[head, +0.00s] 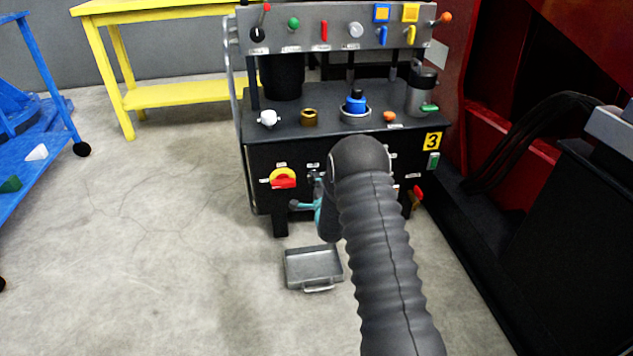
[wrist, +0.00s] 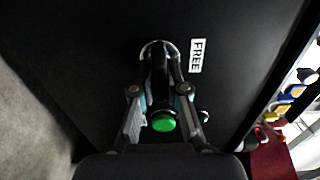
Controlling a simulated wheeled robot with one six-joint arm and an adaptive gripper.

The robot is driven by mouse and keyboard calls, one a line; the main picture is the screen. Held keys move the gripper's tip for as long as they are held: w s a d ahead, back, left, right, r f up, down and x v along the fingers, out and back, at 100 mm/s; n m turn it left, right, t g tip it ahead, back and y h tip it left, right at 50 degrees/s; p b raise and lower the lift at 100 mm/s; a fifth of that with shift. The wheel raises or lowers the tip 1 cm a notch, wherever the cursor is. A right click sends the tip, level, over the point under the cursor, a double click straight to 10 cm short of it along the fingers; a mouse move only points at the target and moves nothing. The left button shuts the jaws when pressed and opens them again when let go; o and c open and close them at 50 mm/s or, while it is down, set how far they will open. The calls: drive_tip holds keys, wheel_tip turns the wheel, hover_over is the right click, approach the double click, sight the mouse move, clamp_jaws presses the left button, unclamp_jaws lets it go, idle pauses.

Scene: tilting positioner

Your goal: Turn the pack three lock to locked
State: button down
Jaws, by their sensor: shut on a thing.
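The pack three lock looks like a dark lever (wrist: 158,75) on a round mount, on the black face of a cabinet. A green round knob (wrist: 163,121) shows at the near end, between the fingers. My gripper (wrist: 160,92) has its two fingers on either side of the lever and is shut on it. In the head view my gripper (head: 312,205) is at the cabinet front, partly hidden by my arm. The lever cannot be made out there.
The black cabinet (head: 262,150) carries a yellow number 3 sign (head: 433,141), a red-and-yellow switch (head: 283,178) and several knobs. A grey tray (head: 313,268) lies on the floor before it. A red structure (head: 490,130) stands close on the right.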

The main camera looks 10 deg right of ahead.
drive_tip(key=c, duration=1.2)
unclamp_jaws()
drive_tip(key=s, duration=1.2)
